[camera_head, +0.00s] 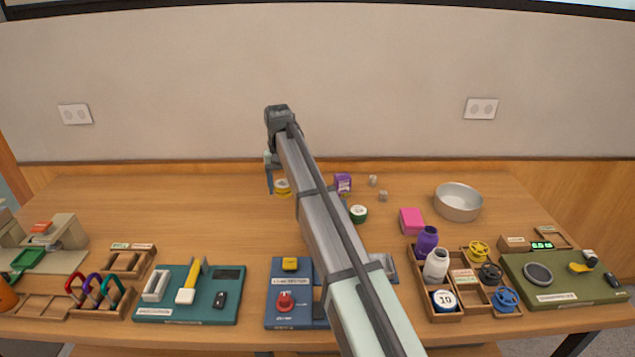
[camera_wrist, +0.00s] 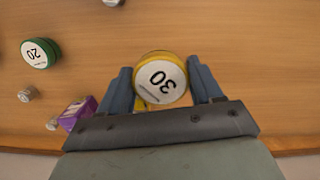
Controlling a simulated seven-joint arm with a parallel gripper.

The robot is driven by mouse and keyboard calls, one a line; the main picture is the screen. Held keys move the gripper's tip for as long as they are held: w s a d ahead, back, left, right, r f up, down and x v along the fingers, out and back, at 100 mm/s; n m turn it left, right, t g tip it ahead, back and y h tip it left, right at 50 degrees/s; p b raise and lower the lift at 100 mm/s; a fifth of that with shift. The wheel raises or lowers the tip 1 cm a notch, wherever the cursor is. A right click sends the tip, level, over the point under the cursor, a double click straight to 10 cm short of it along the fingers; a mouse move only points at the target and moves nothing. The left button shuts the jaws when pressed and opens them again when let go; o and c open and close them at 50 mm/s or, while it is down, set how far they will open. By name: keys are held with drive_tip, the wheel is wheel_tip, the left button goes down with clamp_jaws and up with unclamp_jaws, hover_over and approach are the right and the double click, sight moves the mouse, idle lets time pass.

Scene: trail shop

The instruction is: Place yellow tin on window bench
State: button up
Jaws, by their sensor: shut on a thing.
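The yellow tin (camera_wrist: 161,78) has a white lid marked 30 and sits between the two fingers of my gripper (camera_wrist: 163,92) in the wrist view. My gripper is shut on it. In the head view the yellow tin (camera_head: 282,187) shows at the far middle of the wooden bench (camera_head: 180,215), beside my gripper (camera_head: 275,184), partly hidden by my arm. I cannot tell whether the tin touches the bench top. No place labelled as the window bench shows; a window edge (camera_head: 350,5) runs along the top of the head view.
A green tin (camera_head: 358,214) marked 20, a purple box (camera_head: 343,183) and small grey pieces (camera_head: 383,196) lie right of my gripper. A pink block (camera_head: 411,221) and metal bowl (camera_head: 458,202) are farther right. Trays and boards line the front edge. The back left is clear.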

drive_tip(key=s+a+n, duration=0.2)
drive_tip(key=s+a, duration=0.2)
drive_tip(key=a, duration=1.2)
drive_tip(key=n+h, duration=0.1)
drive_tip(key=n, duration=0.6)
hover_over(60, 309)
wheel_tip(60, 309, down, 2)
drive_tip(key=shift+t, duration=0.3)
drive_tip(key=shift+w+a+f, duration=0.1)
drive_tip(key=shift+a+f, duration=0.05)
drive_tip(key=shift+f, duration=1.55)
drive_tip(key=shift+w+a+f, duration=0.1)
drive_tip(key=shift+f, duration=1.6)
drive_tip(key=shift+f, duration=0.25)
